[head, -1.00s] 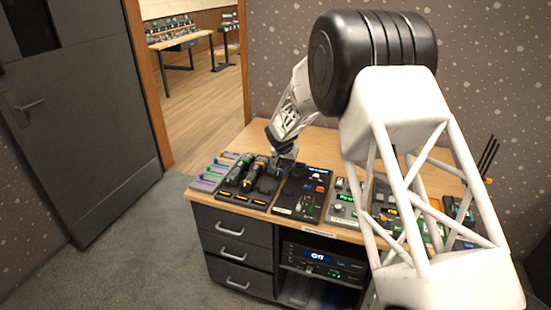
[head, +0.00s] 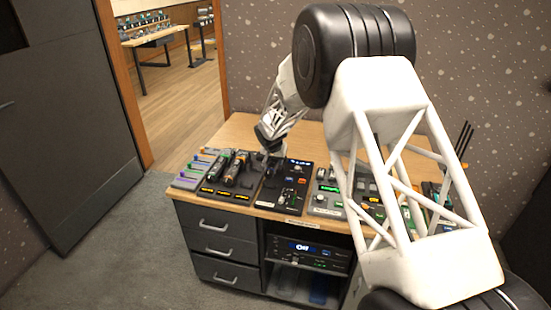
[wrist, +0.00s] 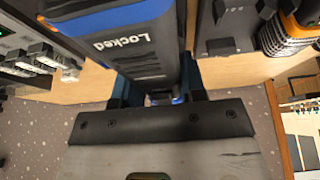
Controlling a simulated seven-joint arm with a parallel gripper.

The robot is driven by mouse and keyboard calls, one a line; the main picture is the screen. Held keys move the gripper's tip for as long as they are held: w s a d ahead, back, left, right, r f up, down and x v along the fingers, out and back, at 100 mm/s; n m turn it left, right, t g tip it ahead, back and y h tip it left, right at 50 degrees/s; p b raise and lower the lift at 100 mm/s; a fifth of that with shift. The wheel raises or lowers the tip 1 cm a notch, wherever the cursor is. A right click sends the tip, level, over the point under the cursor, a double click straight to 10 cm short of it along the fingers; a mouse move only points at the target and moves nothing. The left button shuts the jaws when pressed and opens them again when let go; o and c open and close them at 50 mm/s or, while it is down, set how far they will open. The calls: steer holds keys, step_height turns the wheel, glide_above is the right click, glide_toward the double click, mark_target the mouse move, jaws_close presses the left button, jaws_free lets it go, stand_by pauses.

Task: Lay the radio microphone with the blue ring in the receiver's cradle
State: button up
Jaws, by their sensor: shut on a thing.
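In the head view my gripper (head: 267,146) is above the desk, near the receiver's far right corner; the microphone there is mostly dark and unclear. The dark receiver (head: 248,184) has orange displays along its front. A green-ringed microphone (head: 235,167) and an orange-ringed one (wrist: 290,30) lie on it, and the place to their right looks empty. In the wrist view the receiver (wrist: 225,45) is right of the held microphone.
A black panel (head: 287,186) with a red button is right of the receiver. Mixers with faders (head: 327,196) follow further right, partly behind my arm. A coloured fader strip (head: 195,168) is at the left. The wooden desk top (head: 235,135) is clear behind.

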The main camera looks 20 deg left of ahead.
steer(key=shift+f, duration=2.2)
steer(key=shift+f, duration=0.55)
stand_by(0.4)
steer(key=o, duration=1.2)
steer(key=c, duration=0.4)
steer(key=shift+r, duration=0.2)
steer(key=shift+r, duration=2.8)
